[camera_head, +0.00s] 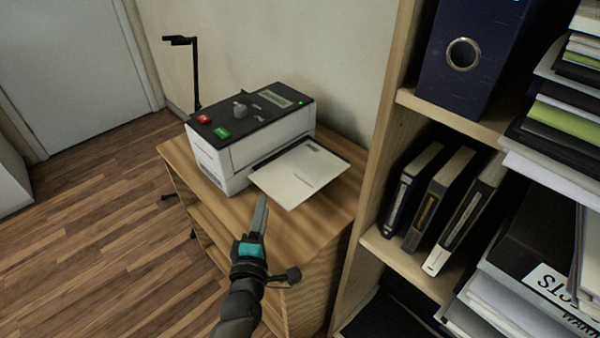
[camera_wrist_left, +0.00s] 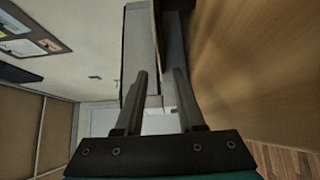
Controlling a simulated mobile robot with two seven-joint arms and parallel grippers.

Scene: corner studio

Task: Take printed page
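A white printed page (camera_head: 300,173) lies flat at the front of the printer (camera_head: 272,142), reaching out over the wooden cabinet top. The printer is white with a dark top, a red and a green button and a grey knob. My left gripper (camera_head: 262,203) is in front of the page's near left edge, its fingers pointing toward the printer. In the left wrist view, the fingers (camera_wrist_left: 160,78) stand apart, with no page clearly held between them. I cannot tell from that view whether they touch the page. My right gripper is not in view.
The printer stands on a wooden cabinet (camera_head: 325,217) against the wall. A wooden bookshelf (camera_head: 375,165) with binders (camera_head: 425,195) and stacked papers (camera_head: 565,130) rises close on the right. A thin black lamp (camera_head: 195,75) stands behind. Wood floor (camera_head: 95,215) is clear at left.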

